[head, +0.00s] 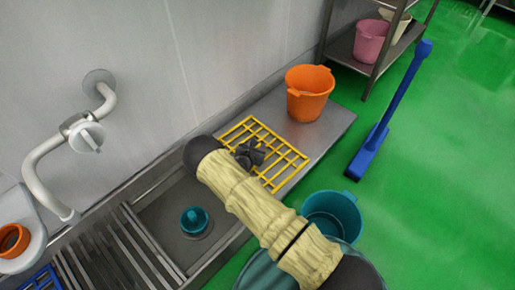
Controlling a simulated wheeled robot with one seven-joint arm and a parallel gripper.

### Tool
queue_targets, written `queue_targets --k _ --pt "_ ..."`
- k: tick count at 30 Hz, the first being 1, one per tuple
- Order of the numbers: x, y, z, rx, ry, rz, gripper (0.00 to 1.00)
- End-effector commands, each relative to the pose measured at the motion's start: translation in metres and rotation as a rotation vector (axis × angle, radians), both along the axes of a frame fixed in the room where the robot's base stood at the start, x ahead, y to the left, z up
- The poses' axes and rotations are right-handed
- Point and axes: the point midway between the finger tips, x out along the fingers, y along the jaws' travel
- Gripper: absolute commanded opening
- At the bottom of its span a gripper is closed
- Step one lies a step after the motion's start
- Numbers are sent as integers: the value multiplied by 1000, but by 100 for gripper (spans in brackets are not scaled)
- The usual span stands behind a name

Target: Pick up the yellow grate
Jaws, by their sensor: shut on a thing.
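The yellow grate (288,160) is a flat lattice of thin bars at the right part of the metal sink counter, between the basin and the orange bucket. My gripper (252,156) is over its middle-left part, shut on the grate's bars. My arm, in a cream sleeve, comes in from the bottom right and hides part of the grate's near-left side. I cannot tell whether the grate touches the counter or is slightly raised.
An orange bucket (310,95) stands behind the grate on the counter (335,122). A teal bucket (332,214) and blue broom (392,105) are on the green floor. The basin (165,215) holds a teal item (194,220).

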Motion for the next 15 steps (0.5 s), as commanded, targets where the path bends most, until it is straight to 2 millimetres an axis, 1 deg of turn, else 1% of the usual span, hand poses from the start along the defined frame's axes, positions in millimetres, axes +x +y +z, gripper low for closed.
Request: queue_targets --k 1,5,12,15 --pt "1 0 10 0 -5 0 0" --pt "2 0 29 1 -6 1 0" --pt "2 0 73 1 -7 -1 0" --pt "1 0 87 0 -6 -1 0"
